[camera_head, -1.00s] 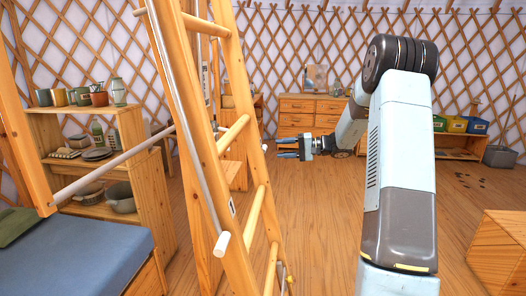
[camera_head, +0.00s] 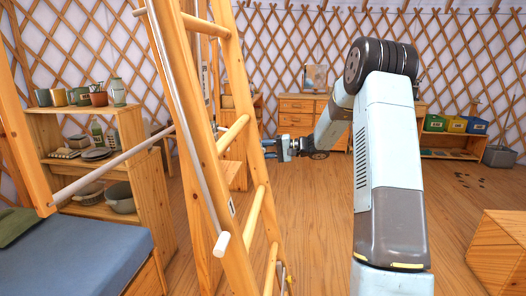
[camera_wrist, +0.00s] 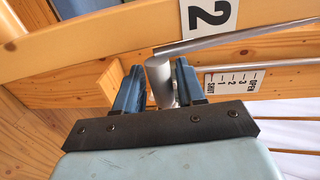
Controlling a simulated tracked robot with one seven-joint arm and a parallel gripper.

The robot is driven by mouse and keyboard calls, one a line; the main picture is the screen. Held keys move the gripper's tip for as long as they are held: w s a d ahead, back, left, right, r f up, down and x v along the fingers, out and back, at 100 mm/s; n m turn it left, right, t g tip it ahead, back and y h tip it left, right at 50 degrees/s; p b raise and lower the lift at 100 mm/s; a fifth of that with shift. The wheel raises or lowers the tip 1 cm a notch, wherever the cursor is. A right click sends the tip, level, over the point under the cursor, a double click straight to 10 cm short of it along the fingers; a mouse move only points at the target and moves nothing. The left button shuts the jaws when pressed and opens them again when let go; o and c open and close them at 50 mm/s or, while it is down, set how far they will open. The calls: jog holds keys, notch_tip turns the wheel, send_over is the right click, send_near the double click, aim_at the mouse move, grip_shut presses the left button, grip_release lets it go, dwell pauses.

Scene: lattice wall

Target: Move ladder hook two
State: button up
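The wooden ladder (camera_head: 213,170) leans across the middle of the head view. In the wrist view, a white plate (camera_wrist: 209,14) marked 2 is on its rail. Below the plate, a grey rod with a thick bent end, ladder hook two (camera_wrist: 159,78), runs off to the right. My gripper (camera_wrist: 160,70) has its blue fingers on either side of the hook's thick end, spread as before; firm contact cannot be made out. In the head view, my gripper (camera_head: 269,148) is at the ladder's right side, and the ladder's edge partly hides the hook there.
A wooden block (camera_wrist: 108,86) is on the rail left of my fingers. A bed (camera_head: 75,255), shelf (camera_head: 130,165) and wooden box (camera_head: 500,250) stand around.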

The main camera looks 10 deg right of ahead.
grip_shut()
jog(key=shift+a+f, duration=0.1)
jog(key=shift+f, duration=0.05)
jog(key=shift+w+a+f, duration=0.15)
jog(key=shift+a+f, duration=0.05)
jog(key=shift+a, duration=0.2)
jog(key=shift+o, duration=0.8)
grip_release()
jog(key=shift+r, duration=0.1)
jog(key=shift+d, duration=0.15)
jog(key=v, duration=1.3)
jog(key=shift+d, duration=0.2)
